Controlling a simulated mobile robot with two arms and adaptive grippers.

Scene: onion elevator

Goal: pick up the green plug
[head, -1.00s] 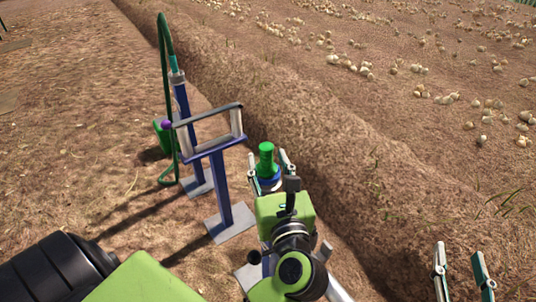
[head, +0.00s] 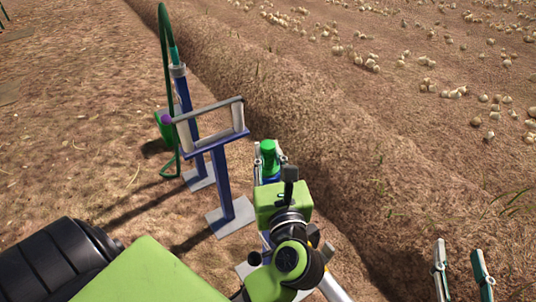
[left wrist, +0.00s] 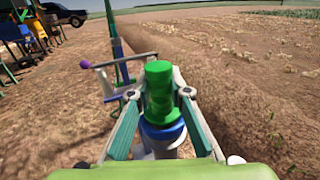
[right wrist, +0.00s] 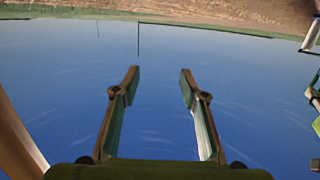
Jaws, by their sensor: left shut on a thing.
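In the left wrist view the plug (left wrist: 160,92) stands upright between the fingers, above a blue and white holder (left wrist: 162,138). My left gripper (head: 270,162) is shut on the plug, with a finger on each side of it. The plug's lower part is partly hidden by my gripper in the head view. My right gripper (head: 460,258) is at the lower right of the head view. It is open and empty, and in the right wrist view its fingers (right wrist: 160,82) stand apart against blue sky.
Left of the plug stands a blue post (head: 222,185) with a grey handle frame (head: 208,122) on top. Behind it is another blue post (head: 184,100) with a green hose (head: 163,60). A soil ridge (head: 330,160) runs along the right, with onions beyond.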

